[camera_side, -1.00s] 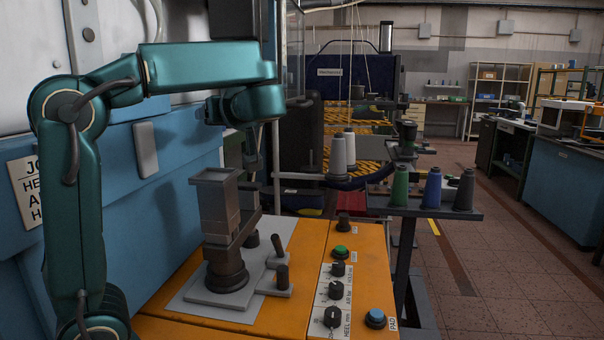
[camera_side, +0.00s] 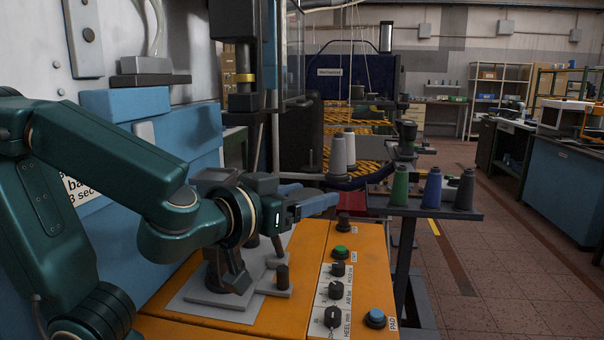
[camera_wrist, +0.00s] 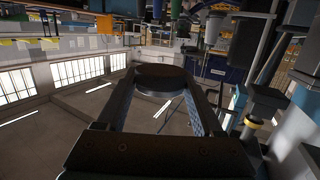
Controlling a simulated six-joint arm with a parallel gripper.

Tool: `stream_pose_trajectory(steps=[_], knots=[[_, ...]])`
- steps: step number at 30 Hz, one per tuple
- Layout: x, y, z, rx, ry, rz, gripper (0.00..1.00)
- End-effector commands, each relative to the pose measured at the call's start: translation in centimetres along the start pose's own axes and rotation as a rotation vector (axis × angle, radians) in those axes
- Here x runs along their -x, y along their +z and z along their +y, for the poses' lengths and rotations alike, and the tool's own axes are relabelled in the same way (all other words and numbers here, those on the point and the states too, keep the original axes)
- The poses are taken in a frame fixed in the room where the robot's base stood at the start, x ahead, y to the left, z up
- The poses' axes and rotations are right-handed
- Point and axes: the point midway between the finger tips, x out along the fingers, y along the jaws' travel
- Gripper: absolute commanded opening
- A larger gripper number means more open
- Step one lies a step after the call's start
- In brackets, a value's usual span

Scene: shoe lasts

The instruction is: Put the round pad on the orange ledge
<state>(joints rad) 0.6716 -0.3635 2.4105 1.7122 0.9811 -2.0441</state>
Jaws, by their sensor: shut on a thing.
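The round pad (camera_wrist: 160,77) is a dark, flat disc seen in the wrist view. My gripper (camera_wrist: 162,84) is shut on it, with one finger on each side at the fingertips. In the side view my gripper (camera_side: 318,194) points right, with its blue fingers above the orange ledge (camera_side: 308,262). I cannot make out the pad in the side view. The orange ledge is the machine's flat top, with a bare orange strip between the grey plate and the control panel.
A grey fixture (camera_side: 222,280) stands on a grey plate, partly hidden by my wrist. A dark post (camera_side: 282,277) stands beside it. Knobs (camera_side: 336,290), a green button (camera_side: 340,252) and a blue button (camera_side: 375,318) line the right side. Thread cones (camera_side: 432,188) stand behind.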

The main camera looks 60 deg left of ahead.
Motion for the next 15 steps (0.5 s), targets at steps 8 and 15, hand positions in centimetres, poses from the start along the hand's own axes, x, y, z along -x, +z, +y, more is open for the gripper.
stream_pose_trajectory(steps=[8, 15], knots=[[-0.9, -4.6, -2.8, 0.04, -0.213, 0.005, 0.07], [-1.6, -8.8, -10.3, 0.099, -0.643, 0.001, 0.07]])
